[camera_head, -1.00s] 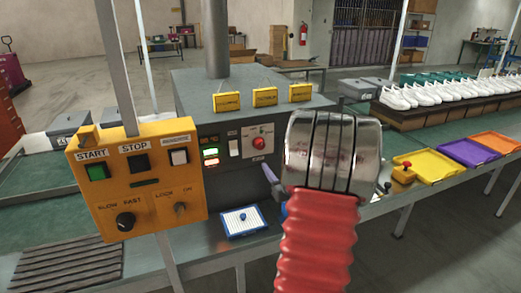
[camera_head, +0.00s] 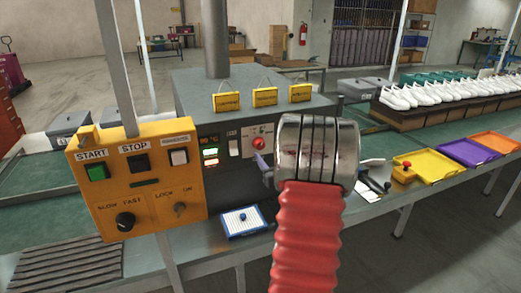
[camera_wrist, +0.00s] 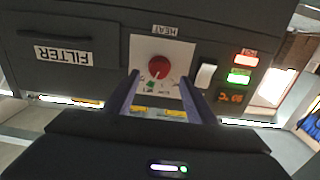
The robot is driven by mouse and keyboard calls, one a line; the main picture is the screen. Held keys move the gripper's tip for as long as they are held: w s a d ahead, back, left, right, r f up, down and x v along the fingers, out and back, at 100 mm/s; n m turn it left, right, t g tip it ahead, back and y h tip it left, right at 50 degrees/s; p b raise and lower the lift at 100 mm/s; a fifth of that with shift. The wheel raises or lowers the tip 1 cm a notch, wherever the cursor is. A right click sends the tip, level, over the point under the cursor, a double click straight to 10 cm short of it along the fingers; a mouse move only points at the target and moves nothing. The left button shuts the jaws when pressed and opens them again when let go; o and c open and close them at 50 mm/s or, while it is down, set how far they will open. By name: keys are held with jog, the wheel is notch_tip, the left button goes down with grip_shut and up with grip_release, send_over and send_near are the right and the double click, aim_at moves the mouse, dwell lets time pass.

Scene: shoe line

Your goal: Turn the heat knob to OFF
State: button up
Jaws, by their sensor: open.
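The heat knob is a red round knob on a white plate on the grey machine's front. It shows in the head view (camera_head: 259,143) and, upside down, near the middle of the wrist view (camera_wrist: 159,67) below the HEAT label (camera_wrist: 167,30). Small markings ring the knob, too small to read surely. My gripper (camera_wrist: 159,84) is open, with its two purple fingers apart on either side of the knob plate's lower part. The fingers hold nothing. In the head view the visible finger is just below the knob, and my wrist hides the rest.
A white switch (camera_wrist: 206,74) and lit red and green indicators (camera_wrist: 242,68) sit beside the knob. A FILTER panel (camera_wrist: 62,55) is on its other side.

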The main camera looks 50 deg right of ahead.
aim_at(260, 147)
jog(key=x, duration=0.7)
jog(key=shift+c, duration=0.5)
jog(key=c, duration=0.9)
jog(key=shift+a, duration=0.15)
jog(key=shift+c, duration=0.2)
jog(key=shift+w, duration=0.1)
